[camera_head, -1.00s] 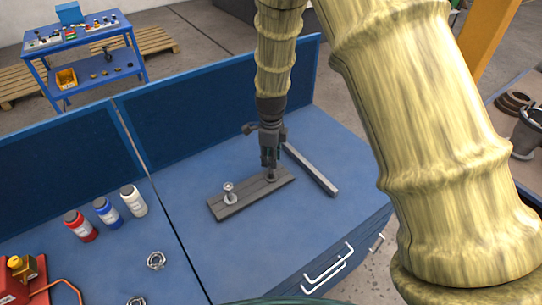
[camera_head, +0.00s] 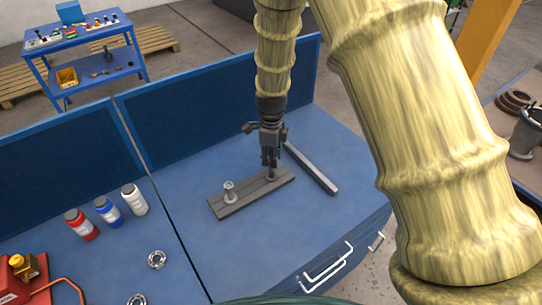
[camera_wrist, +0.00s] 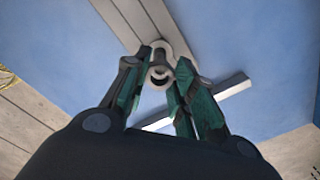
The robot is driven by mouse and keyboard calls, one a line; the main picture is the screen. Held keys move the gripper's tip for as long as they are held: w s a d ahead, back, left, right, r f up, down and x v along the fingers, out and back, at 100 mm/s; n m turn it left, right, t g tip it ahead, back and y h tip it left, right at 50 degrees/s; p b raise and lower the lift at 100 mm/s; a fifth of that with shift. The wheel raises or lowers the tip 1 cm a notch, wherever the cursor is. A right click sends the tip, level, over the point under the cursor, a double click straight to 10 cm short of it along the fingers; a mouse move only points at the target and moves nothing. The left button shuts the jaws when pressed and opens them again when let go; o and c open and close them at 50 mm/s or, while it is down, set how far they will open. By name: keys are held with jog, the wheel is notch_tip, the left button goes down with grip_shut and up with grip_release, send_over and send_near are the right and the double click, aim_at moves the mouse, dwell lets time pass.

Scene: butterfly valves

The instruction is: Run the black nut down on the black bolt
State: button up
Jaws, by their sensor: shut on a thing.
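A grey plate (camera_head: 239,201) lies on the blue bench and carries two upright bolts. The black bolt (camera_head: 271,174) is at its right end, mostly hidden under my gripper. My gripper (camera_head: 269,162) points down over that bolt. In the wrist view, my gripper (camera_wrist: 163,78) has its green fingers on either side of a round part at the bolt, and is shut on it. A dark patch there looks like the black nut (camera_wrist: 159,82). How far down it sits on the thread cannot be told. A silver bolt (camera_head: 229,189) stands at the plate's left end.
A loose grey bar (camera_head: 313,170) lies behind and right of the plate. Red (camera_head: 81,225), blue (camera_head: 107,212) and white (camera_head: 134,200) bottles stand to the left. A metal ring part (camera_head: 157,260) lies in front of them. A blue panel (camera_head: 210,105) edges the bench's back.

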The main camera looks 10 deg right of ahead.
jog(key=shift+f, duration=0.75)
dwell(1.7)
jog(key=shift+r+m+p, duration=0.2)
jog(key=shift+m+p, duration=0.6)
jog(key=shift+m, duration=0.2)
jog(key=m+p, duration=0.3)
jog(key=m, duration=0.2)
jog(key=shift+r+m, duration=0.1)
jog(key=shift+m, duration=0.2)
jog(key=shift+m+p, duration=0.5)
jog(key=shift+m, duration=0.1)
jog(key=shift+f+m, duration=0.3)
jog(key=shift+m, duration=1.3)
